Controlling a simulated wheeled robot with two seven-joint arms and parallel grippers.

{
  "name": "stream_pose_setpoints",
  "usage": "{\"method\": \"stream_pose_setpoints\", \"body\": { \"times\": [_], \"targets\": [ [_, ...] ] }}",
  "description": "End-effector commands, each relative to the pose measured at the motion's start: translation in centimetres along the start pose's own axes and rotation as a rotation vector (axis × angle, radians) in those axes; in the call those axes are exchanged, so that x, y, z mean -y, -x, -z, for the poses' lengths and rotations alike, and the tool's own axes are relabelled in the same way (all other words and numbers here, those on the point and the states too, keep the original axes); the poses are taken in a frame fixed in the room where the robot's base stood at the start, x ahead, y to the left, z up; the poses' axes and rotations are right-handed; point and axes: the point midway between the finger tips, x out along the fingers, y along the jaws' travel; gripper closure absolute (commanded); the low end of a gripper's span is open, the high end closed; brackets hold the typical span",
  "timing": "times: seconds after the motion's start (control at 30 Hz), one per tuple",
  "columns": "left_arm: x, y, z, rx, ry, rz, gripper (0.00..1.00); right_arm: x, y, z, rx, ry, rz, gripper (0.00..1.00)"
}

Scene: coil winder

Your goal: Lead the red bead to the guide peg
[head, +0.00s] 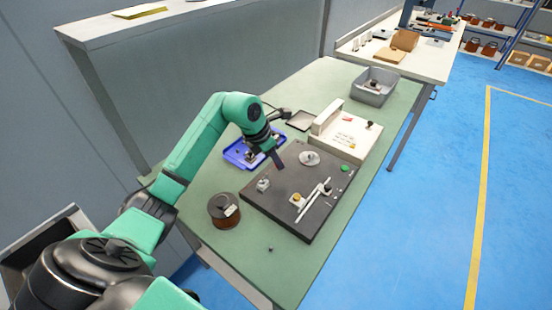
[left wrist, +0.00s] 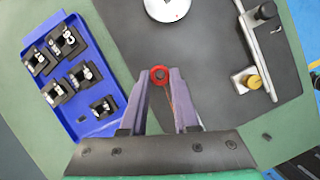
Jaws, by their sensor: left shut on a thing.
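The red bead (left wrist: 159,75) sits between the fingertips of my left gripper (left wrist: 161,78) in the left wrist view. The gripper is shut on it. A thin brownish line runs from the bead back between the fingers. In the head view my left gripper (head: 278,162) hangs over the dark board (head: 278,205), left of the white disc (head: 309,158). The disc also shows ahead of the fingers in the left wrist view (left wrist: 166,8). I cannot tell for sure which part is the guide peg. My right gripper is not in view.
A metal bar (head: 314,200) and a yellow-topped knob (head: 297,197) are on the board. A small grey block (head: 263,185) is near its left edge. A copper-coloured spool (head: 224,210) stands left, a blue tray (head: 238,157) behind. A white machine (head: 345,137) and grey bin (head: 373,91) are farther back.

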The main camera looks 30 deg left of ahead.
Motion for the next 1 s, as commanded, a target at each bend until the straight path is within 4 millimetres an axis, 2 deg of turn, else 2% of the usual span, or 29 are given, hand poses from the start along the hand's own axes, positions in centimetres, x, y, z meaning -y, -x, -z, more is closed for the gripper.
{"method": "stream_pose_setpoints", "body": {
  "times": [0.53,0.57,0.63,1.0],
  "targets": [
    [0.0,-1.6,0.7,-0.002,0.001,0.000,1.00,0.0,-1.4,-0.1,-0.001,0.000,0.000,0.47],
    [0.0,-1.6,0.7,-0.002,0.001,0.000,0.63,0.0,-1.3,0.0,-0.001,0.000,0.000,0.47],
    [0.0,-1.5,0.7,-0.001,0.001,0.001,0.37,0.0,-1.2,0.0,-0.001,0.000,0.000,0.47],
    [-0.1,-1.1,0.6,0.000,0.000,-0.001,0.36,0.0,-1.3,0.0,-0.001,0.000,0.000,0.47]
  ]
}}
